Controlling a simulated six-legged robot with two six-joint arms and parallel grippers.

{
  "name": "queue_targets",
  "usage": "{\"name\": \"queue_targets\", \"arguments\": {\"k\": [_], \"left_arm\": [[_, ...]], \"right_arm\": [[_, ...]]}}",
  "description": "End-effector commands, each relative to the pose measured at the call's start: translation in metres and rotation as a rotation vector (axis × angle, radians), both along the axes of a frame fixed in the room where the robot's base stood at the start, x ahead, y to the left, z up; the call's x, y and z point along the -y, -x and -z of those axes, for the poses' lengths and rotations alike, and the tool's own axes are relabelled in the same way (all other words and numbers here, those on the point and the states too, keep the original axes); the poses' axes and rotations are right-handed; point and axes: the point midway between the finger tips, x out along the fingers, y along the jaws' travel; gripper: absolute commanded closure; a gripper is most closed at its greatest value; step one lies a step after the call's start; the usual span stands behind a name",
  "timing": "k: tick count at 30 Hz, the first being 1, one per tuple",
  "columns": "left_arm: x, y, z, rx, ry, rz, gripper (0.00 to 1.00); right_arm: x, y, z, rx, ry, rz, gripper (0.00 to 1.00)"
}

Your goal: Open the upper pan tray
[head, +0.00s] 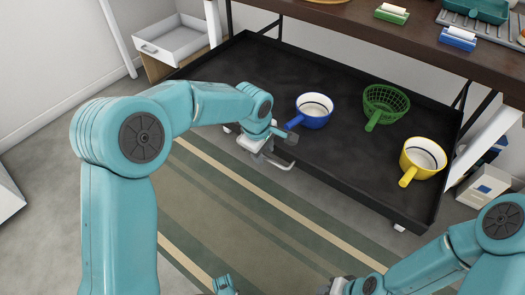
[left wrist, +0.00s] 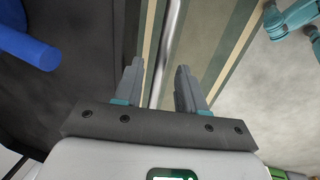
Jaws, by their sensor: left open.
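The upper pan tray (head: 245,80) is a wide black tray under the brown top, standing out with its contents in view. It holds a blue pan (head: 313,110), a green colander (head: 385,105) and a yellow pan (head: 424,158). A metal bar handle (head: 284,165) is at its front edge; it also shows in the left wrist view (left wrist: 170,45). My left gripper (head: 272,150) is at this handle. In the left wrist view its fingers (left wrist: 161,88) are open, with the bar between them. My right gripper (head: 335,287) is only partly visible at the bottom edge; its jaws are unclear.
The brown top (head: 390,35) above bears sponges and a dish rack (head: 480,28). A white open drawer (head: 172,42) stands at the back left. A striped green rug (head: 235,220) covers the floor in front. Boxes (head: 484,187) stand at the right.

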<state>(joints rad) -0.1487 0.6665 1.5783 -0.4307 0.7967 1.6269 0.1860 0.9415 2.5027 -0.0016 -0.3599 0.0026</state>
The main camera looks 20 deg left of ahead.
Motion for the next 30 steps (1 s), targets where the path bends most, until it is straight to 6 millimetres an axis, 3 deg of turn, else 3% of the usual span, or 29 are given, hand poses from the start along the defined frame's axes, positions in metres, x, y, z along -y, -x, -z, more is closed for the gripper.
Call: {"name": "queue_targets", "arguments": {"k": [12,18,24,30], "left_arm": [[-0.007,0.019,-0.102,0.005,0.001,0.000,0.60],[-0.010,0.027,-0.140,0.004,0.000,0.000,0.60],[-0.011,0.030,-0.156,0.002,0.000,0.000,0.60],[-0.011,0.031,-0.157,0.002,0.000,0.000,0.60]], "right_arm": [[-0.005,0.005,-0.035,-0.008,-0.004,-0.021,0.57],[-0.005,0.005,-0.047,-0.008,-0.004,-0.020,0.57],[-0.005,0.005,-0.051,-0.008,-0.004,-0.019,0.57],[-0.005,0.005,-0.050,-0.008,-0.004,-0.019,0.57]]}}
